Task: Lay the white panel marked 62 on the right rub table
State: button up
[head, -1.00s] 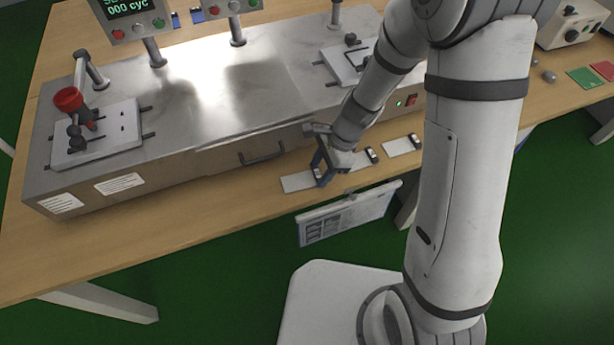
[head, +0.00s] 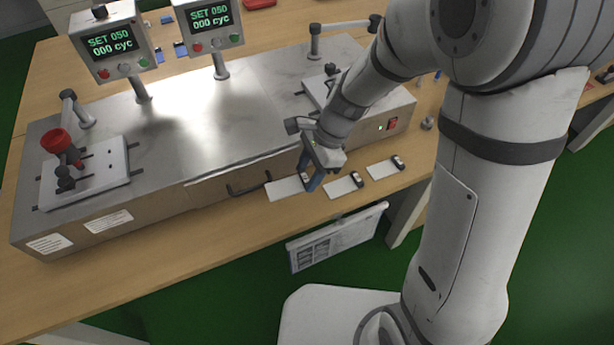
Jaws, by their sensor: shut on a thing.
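Three white panels lie in a row at the front edge of the wooden table: a left one (head: 286,189), a middle one (head: 340,187) and a right one (head: 381,170). The middle and right ones each carry a small dark-and-white block at the right end. No marking is legible, so I cannot tell which is 62. My gripper (head: 309,180) is shut at the right end of the left panel. Its fingers hide the grip, and I cannot tell whether the panel is lifted. The right rub table (head: 315,94) is a white plate on the machine, partly hidden by my arm.
The metal machine (head: 190,128) stands behind the panels, with a drawer handle (head: 250,183) in front. Two displays (head: 110,42) stand behind. A printed sheet (head: 335,237) hangs below the table edge.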

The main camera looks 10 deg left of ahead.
jog(key=shift+f, duration=0.2)
jog(key=shift+f+b, duration=2.6)
jog(key=shift+f, duration=0.8)
